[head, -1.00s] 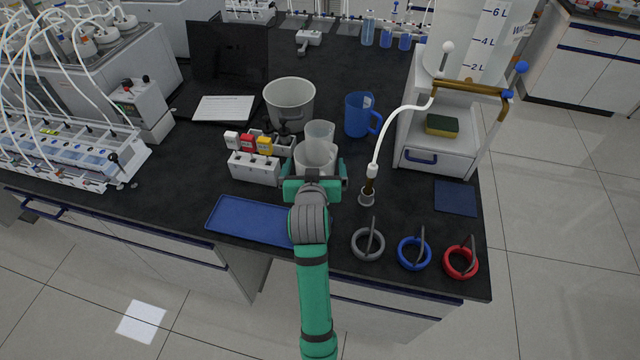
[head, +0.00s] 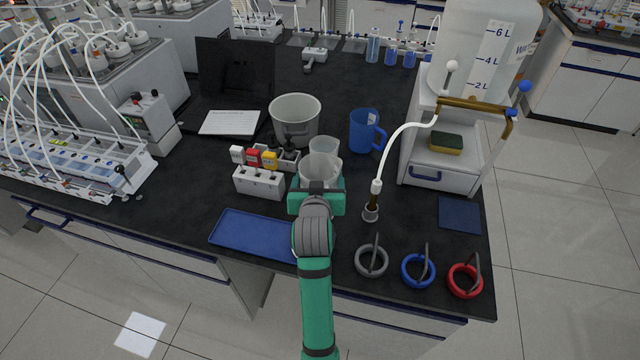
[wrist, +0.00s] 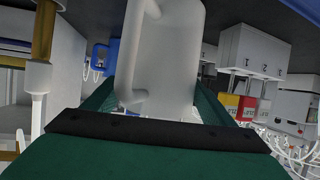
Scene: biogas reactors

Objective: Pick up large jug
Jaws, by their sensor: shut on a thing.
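My gripper (head: 318,190) is shut on a translucent whitish jug (head: 320,172) near the front middle of the dark bench. In the wrist view the same jug (wrist: 165,55) fills the middle between my green fingers, its handle (wrist: 137,60) toward the left. Its lower part is hidden in the head view, and I cannot tell whether it touches the bench. Another clear vessel (head: 323,146) stands just behind it.
Left of my gripper are a white rack (head: 259,182) with coloured blocks and a blue tray (head: 252,236). To the right are a hose nozzle (head: 371,212) and three rings, the grey one (head: 371,261) nearest. A water tank (head: 482,45) stands back right.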

